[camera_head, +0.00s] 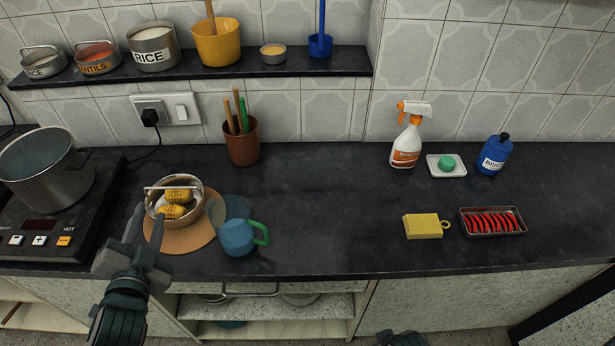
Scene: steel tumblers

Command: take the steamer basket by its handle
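The steamer basket (156,212) is a round steel bowl with a thin bar handle (160,188) across its top. Two yellow corn cobs (173,211) lie in it. It sits on a round tan board (190,244) near the counter's front edge. My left gripper (147,214) is open, with its two grey fingers apart and pointing away from me. Its fingertips are at the basket's near left side in the picture, below the handle's left end. Nothing shows between them. Whether they touch the basket cannot be told.
A blue mug (237,238) with a green handle stands close to the basket's right. A large pot (45,170) stands on a hot plate (62,225) to the left. A brown utensil pot (243,145) is behind. The middle of the counter (335,215) is clear.

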